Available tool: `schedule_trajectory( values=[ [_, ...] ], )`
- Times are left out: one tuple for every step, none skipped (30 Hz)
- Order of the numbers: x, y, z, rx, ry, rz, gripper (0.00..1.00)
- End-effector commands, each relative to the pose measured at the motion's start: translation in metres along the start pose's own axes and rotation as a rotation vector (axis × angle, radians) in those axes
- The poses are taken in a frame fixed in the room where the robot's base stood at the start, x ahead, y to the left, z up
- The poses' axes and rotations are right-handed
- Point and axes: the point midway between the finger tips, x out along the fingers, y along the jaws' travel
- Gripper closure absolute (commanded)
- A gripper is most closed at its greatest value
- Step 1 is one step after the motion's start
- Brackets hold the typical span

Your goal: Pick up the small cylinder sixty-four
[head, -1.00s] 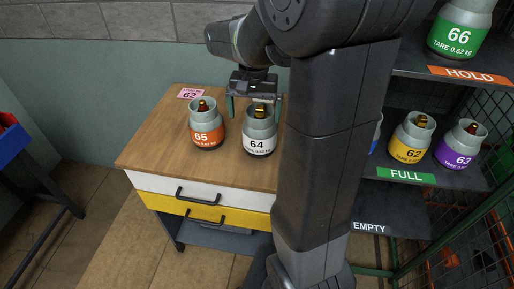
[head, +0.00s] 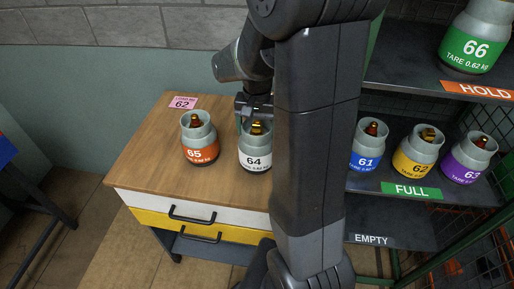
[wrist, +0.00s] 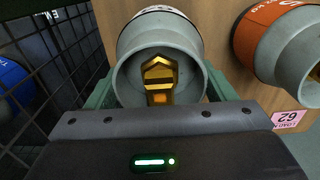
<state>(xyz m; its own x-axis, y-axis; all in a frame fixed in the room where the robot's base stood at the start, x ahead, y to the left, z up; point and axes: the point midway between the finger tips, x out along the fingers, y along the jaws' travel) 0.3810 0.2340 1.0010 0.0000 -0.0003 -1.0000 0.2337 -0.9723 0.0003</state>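The small cylinder sixty-four (head: 255,156) is a grey bottle with a white label, an open collar and a brass valve. It stands upright on the wooden top of the cabinet (head: 150,160). In the wrist view its collar and valve (wrist: 160,50) are seen close up from above. My gripper (head: 255,128) points down over it, with green fingers on either side of the collar; the gripper shows in the wrist view too (wrist: 160,95). The fingers look open, but whether they touch the collar is unclear. My arm hides the right side in the head view.
Orange cylinder sixty-five (head: 200,140) stands close on the left. A pink tag reading 62 (head: 182,102) lies behind it. On the right shelf stand cylinders sixty-one (head: 369,147), sixty-two (head: 418,152) and sixty-three (head: 469,158); green sixty-six (head: 474,40) is above.

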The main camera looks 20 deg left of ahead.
Motion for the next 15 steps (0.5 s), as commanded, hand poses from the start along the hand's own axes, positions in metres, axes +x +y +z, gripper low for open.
schedule_trajectory(
  values=[
    [-0.0001,0.0000,-0.0001,0.000,0.000,0.000,0.33],
    [-0.0002,0.0000,-0.0001,0.000,0.000,0.000,0.39],
    [-0.0002,0.0000,-0.0001,0.000,0.000,0.000,0.47],
    [-0.0002,-0.0001,-0.0001,0.000,0.000,0.000,0.53],
    [-0.0002,-0.0001,-0.0001,0.000,0.000,0.000,0.59],
    [-0.0003,-0.0001,-0.0001,0.000,0.000,0.000,0.67],
    [-0.0003,-0.0001,-0.0001,0.000,0.000,0.000,0.73],
    [-0.0003,-0.0001,-0.0001,0.000,0.000,0.000,0.79],
    [-0.0003,-0.0001,-0.0001,0.000,0.000,0.000,0.86],
    [-0.0011,-0.0002,-0.0005,0.000,0.002,-0.001,0.90],
    [-0.0012,-0.0002,-0.0005,0.000,0.002,-0.001,0.90],
    [-0.0012,-0.0002,-0.0005,0.000,0.002,-0.001,0.90],
    [-0.0012,-0.0002,-0.0005,0.000,0.002,-0.001,0.90],
    [-0.0012,-0.0002,-0.0005,0.000,0.002,-0.001,0.90],
    [-0.0013,-0.0002,-0.0005,0.000,0.002,-0.001,0.90]
  ],
)
